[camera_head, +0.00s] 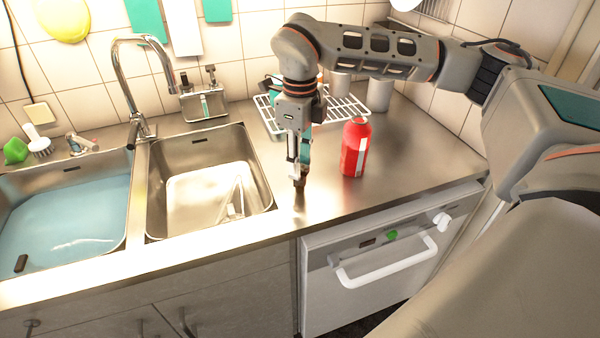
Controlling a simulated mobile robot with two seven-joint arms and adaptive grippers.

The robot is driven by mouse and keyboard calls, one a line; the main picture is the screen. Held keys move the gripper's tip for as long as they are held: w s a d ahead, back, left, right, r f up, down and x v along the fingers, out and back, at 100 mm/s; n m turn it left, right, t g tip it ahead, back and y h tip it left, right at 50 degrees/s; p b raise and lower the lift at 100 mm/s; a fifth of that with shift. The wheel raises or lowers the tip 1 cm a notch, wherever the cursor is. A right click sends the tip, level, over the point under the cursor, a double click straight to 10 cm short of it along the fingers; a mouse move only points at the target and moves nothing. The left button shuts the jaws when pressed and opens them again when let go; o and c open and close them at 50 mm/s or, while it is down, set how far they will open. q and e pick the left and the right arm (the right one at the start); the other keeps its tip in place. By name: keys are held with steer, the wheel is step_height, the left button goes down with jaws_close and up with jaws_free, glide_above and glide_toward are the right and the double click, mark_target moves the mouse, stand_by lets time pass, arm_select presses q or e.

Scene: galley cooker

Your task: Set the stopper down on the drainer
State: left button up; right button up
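The drainer is a white wire rack (345,107) at the back of the steel counter, partly hidden behind my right arm. My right gripper (300,178) points down low over the counter, between the right basin and a red bottle, in front of the rack. A small dark brown shape shows at its fingertips. I cannot tell whether this is the stopper or the fingertips themselves, nor whether the fingers are open or shut. I see no stopper clearly elsewhere. My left gripper is not in view.
The red bottle (356,148) stands close right of my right gripper. The right basin (165,190) looks empty of water; the left basin (65,215) holds bluish water with a small dark piece (20,263) at its front. A tall tap (120,75) rises behind.

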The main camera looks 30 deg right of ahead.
step_height(320, 180, up, 7)
steer(key=shift+r, duration=0.2)
stand_by(0.6)
